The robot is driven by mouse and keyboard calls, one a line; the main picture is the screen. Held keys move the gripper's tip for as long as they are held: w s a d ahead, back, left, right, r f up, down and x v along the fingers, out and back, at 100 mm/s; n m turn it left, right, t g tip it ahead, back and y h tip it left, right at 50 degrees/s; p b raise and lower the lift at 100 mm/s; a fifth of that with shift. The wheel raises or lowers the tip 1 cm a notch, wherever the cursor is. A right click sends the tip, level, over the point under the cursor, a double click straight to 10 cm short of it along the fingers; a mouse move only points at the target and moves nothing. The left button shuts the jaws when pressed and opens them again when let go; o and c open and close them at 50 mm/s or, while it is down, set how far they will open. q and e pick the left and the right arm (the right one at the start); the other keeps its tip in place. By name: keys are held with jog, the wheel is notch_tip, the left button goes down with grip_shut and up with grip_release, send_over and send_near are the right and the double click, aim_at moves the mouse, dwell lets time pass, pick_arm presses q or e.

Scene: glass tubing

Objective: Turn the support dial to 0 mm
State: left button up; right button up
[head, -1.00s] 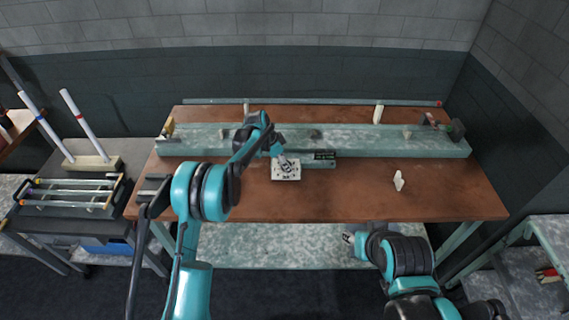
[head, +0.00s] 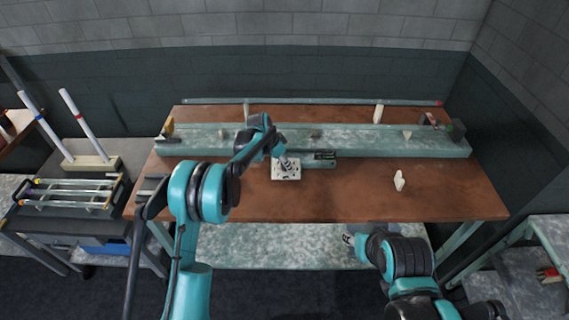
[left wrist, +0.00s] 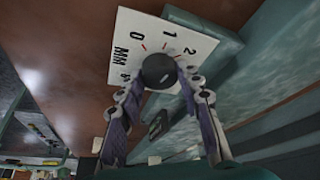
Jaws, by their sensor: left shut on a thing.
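The support dial is a white plate marked 0, 1, 2 and MM with a round dark knob (left wrist: 159,71) at its middle. In the head view the white plate (head: 292,175) lies at the front of the long green bench rail. My left gripper (head: 286,164) is over the plate, and in the left wrist view its two fingers (left wrist: 160,84) are closed around the knob. A small pale mark shows on the knob, but I cannot tell which number it points at. My right gripper (head: 348,238) is low in front of the table, its fingers too small to read.
The green rail (head: 375,142) runs along the brown table (head: 350,200), with small pale supports on it. A small dark display (head: 325,155) sits right of the plate. A white piece (head: 399,181) stands at the table's right. A rack of tubes (head: 70,195) is on the left side table.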

pick_arm(q)
jog(key=n, duration=0.2)
jog(key=n+t+y+b, duration=0.1)
jog(key=n, duration=0.2)
jog(key=shift+s+d+t, duration=0.15)
jog(key=shift+d+t, duration=0.05)
jog(key=shift+t, duration=0.1)
jog(key=n+y, duration=0.1)
jog(key=n, duration=0.2)
jog(key=n+y+b, duration=0.1)
jog(key=n, duration=0.2)
jog(key=shift+d+t+y, duration=0.1)
jog(key=shift+t+y, duration=0.2)
jog(key=shift+n, duration=0.3)
jog(key=o, duration=1.2)
jog(key=shift+c, duration=0.2)
jog(key=v, duration=1.2)
